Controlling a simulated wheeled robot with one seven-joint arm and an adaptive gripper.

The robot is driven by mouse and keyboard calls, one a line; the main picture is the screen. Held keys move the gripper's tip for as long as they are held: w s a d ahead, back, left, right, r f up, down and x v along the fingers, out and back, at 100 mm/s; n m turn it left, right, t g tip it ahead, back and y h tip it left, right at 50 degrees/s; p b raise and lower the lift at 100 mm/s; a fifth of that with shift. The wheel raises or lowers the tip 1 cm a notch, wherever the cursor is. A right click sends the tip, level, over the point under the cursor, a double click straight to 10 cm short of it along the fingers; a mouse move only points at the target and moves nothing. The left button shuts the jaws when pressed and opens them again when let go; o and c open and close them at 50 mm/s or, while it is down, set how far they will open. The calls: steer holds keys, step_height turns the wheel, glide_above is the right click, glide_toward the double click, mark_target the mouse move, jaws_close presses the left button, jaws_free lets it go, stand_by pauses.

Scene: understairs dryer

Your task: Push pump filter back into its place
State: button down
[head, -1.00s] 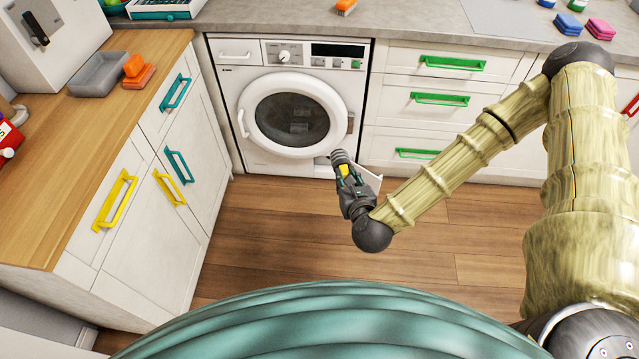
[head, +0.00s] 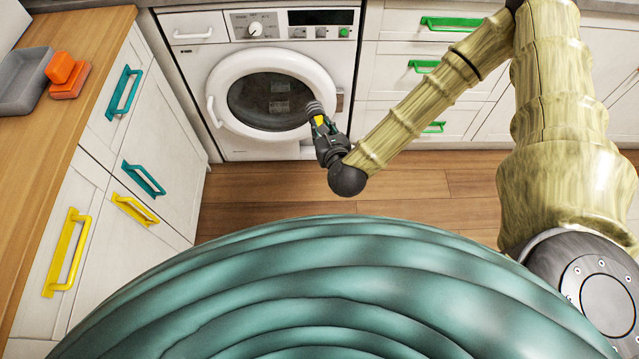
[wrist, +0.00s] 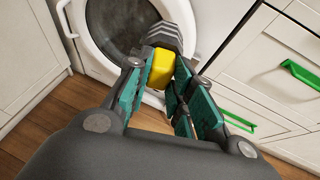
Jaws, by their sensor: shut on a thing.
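The pump filter has a grey ridged end and a yellow part. In the wrist view its yellow part (wrist: 161,70) is between my fingers, with the grey end pointing away. My gripper (wrist: 160,88) is shut on it. In the head view my gripper (head: 322,128) holds the filter (head: 316,110) in front of the lower right rim of the round door. The white machine (head: 230,148) stands under the counter, its door (head: 222,75) shut. The filter's opening is not visible, and I cannot tell its distance from the machine.
White drawers with green handles (head: 457,24) stand right of the machine. A wood-topped cabinet (head: 60,130) with teal and yellow handles stands at left. A grey tray (head: 25,82) and orange item (head: 66,75) lie on it. Wooden floor (head: 250,190) before the machine is clear.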

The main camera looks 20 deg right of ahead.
steer(key=w+f+m+h+b, duration=0.1)
steer(key=w+f+b, duration=0.2)
steer(key=f+b, duration=0.9)
steer(key=w+d+f+m+h+b, duration=0.1)
steer(key=w+f+b, duration=0.2)
steer(key=f+b, duration=0.9)
steer(key=w+d+f+h+b, duration=0.1)
steer(key=w+f+b, duration=0.2)
steer(key=f+b, duration=0.9)
step_height(320, 180, down, 10)
steer(key=shift+f+m+h, duration=0.2)
steer(key=shift+m+h, duration=0.1)
steer(key=shift+m, duration=0.1)
steer(key=shift+g, duration=0.3)
steer(key=w+r+b+x, duration=0.1)
steer(key=b+x, duration=0.5)
steer(key=x, duration=0.9)
steer(key=shift+r, duration=0.45)
steer(key=shift+w+d+r, duration=0.1)
steer(key=shift+w, duration=0.45)
stand_by(0.8)
